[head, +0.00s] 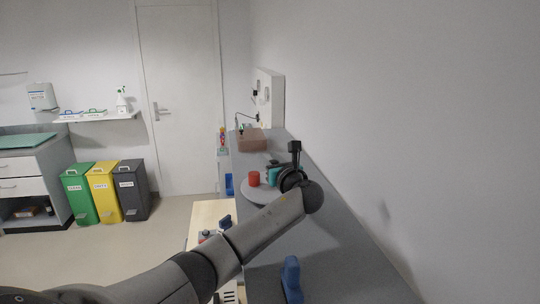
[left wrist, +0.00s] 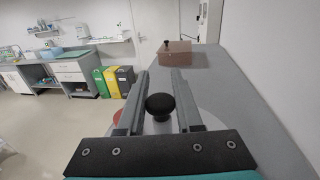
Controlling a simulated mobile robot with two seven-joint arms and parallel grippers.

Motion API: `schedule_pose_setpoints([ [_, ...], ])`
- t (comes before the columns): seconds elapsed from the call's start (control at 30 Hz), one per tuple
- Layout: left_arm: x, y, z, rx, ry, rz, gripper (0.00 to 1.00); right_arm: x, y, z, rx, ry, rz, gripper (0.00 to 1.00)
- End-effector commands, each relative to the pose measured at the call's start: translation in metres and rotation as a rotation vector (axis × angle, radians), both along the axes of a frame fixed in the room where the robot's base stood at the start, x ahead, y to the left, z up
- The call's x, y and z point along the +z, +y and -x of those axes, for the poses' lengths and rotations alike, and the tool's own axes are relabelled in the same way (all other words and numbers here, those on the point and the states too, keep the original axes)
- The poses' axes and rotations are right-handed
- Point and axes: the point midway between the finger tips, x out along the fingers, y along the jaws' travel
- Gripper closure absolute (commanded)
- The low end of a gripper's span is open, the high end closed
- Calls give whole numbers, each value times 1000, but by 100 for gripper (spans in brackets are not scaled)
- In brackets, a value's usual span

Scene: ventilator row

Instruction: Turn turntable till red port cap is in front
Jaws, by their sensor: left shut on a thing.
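The round grey turntable (head: 250,190) lies on the long grey counter, partly hidden behind my left arm. The red port cap (head: 254,178) stands upright on its left part; a bit of red (left wrist: 118,117) also shows beside the left finger in the left wrist view. The contact itself is hard to see. My right gripper is not in view.
A blue object (head: 291,279) is on the near counter. The wall closely bounds the counter's right side. Green, yellow and grey bins stand far left.

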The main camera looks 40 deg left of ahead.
Motion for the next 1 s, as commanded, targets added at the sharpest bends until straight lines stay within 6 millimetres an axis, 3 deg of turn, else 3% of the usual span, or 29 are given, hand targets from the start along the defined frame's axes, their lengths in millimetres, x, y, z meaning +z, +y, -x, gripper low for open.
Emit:
schedule_pose_setpoints([
  [0.5, 0, 0, 2, 232, -2, 1, 100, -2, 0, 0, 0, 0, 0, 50],
  [1.0, 0, 1, 4, 320, -2, 1, 100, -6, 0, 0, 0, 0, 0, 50],
])
